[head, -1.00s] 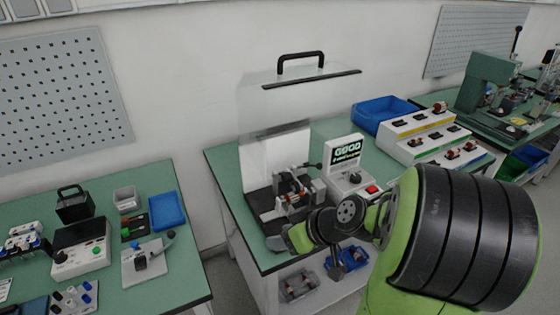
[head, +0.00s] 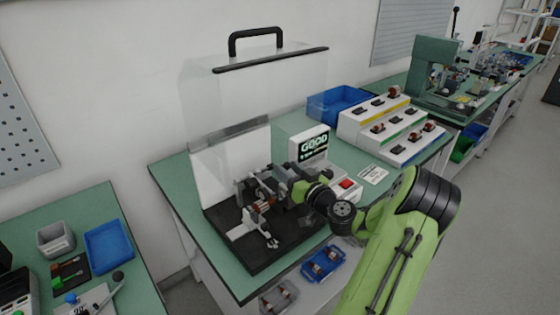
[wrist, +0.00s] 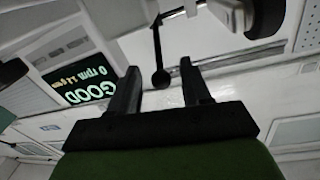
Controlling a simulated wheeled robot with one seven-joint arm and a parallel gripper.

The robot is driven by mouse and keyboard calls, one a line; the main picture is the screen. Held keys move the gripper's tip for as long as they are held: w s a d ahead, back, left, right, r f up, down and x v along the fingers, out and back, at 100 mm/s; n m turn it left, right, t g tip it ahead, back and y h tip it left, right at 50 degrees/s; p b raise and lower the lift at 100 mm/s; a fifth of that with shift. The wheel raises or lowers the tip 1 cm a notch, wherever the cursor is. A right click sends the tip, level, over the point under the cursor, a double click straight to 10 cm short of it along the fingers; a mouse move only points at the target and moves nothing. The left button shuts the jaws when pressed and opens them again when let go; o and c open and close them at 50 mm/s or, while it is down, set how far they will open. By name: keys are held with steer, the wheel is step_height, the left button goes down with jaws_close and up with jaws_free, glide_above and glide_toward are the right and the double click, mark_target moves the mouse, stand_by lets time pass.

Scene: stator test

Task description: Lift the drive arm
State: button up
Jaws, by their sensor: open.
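The stator test rig (head: 258,205) stands on a black base on the green bench, with a copper-wound part in it. The drive arm (wrist: 157,45) is a thin dark rod with a round black knob, seen in the wrist view. Its knob lies between my gripper's two fingers (wrist: 159,75), with a gap on both sides. My gripper is open and holds nothing. In the head view my gripper (head: 297,190) is at the right side of the rig and hides the knob.
A display (head: 312,146) behind my gripper reads GOOD; the wrist view also shows 0 rpm. A clear cover with a black handle (head: 256,34) stands raised behind the rig. A blue bin (head: 340,100) and stepped racks (head: 388,125) are on the bench to the right.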

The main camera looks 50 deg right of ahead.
steer(key=x, duration=0.4)
steer(key=shift+w+d, duration=0.1)
steer(key=shift+w, duration=0.15)
jaws_close()
